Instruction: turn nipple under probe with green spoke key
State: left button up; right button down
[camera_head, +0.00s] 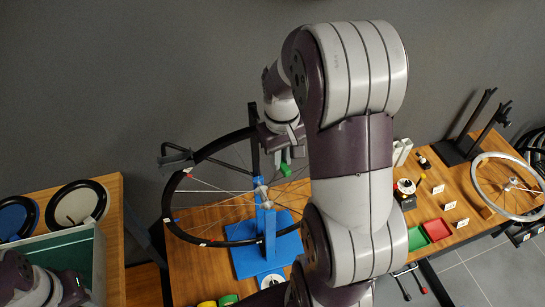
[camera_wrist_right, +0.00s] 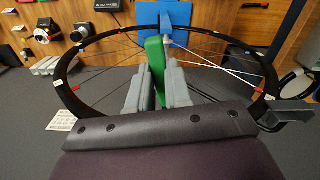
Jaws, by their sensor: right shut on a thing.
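A black-rimmed wheel (camera_head: 167,200) stands in a blue truing stand (camera_head: 270,235). Its rim (camera_wrist_right: 100,40) also fills the right wrist view, with the blue stand (camera_wrist_right: 180,12) behind. A dark probe (camera_head: 176,157) sits at the rim's upper left; a similar dark part (camera_wrist_right: 292,112) shows at right in the wrist view. A red nipple (camera_head: 189,175) lies just below the probe; another red one (camera_wrist_right: 259,90) shows in the wrist view. My right gripper (camera_head: 285,152) is shut on the green spoke key (camera_wrist_right: 155,58), among the spokes. My left gripper (camera_head: 76,283) is low at left, its jaws unclear.
A teal-edged bin (camera_head: 98,255) stands near my left arm. Red and green trays (camera_head: 437,229) and a second wheel (camera_head: 478,185) are on the right bench. My right arm hides part of the wheel and bench.

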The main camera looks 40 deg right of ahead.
jog(key=s+d+n+p, duration=0.3)
jog(key=d+n, duration=0.4)
jog(key=d, duration=0.3)
jog(key=shift+s+d+n, duration=0.15)
jog(key=shift+s+n, duration=0.25)
jog(key=shift+s, duration=0.3)
dwell(0.5)
dwell(0.6)
